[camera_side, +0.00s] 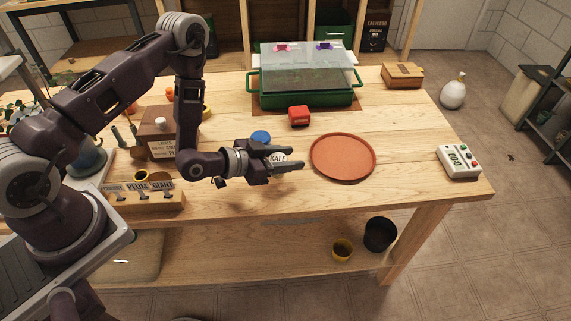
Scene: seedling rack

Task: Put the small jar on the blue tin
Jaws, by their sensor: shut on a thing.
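My gripper (294,158) is stretched out low over the middle of the bench, its fingers pointing right. It is shut on a small pale jar (278,158) with a label that reads KALE. The fingers hide much of the jar. The blue tin (260,136) shows as a round blue top just behind my gripper, and my gripper hides its lower part. The jar is in front of the tin and slightly to its right. I cannot tell how high the jar is above the bench.
A terracotta saucer (343,157) lies right of my gripper. A red box (299,116) and a green propagator (305,98) stand behind. A wooden label rack (145,199) and a brown box (157,124) are at left. A white timer (459,161) sits at the right edge.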

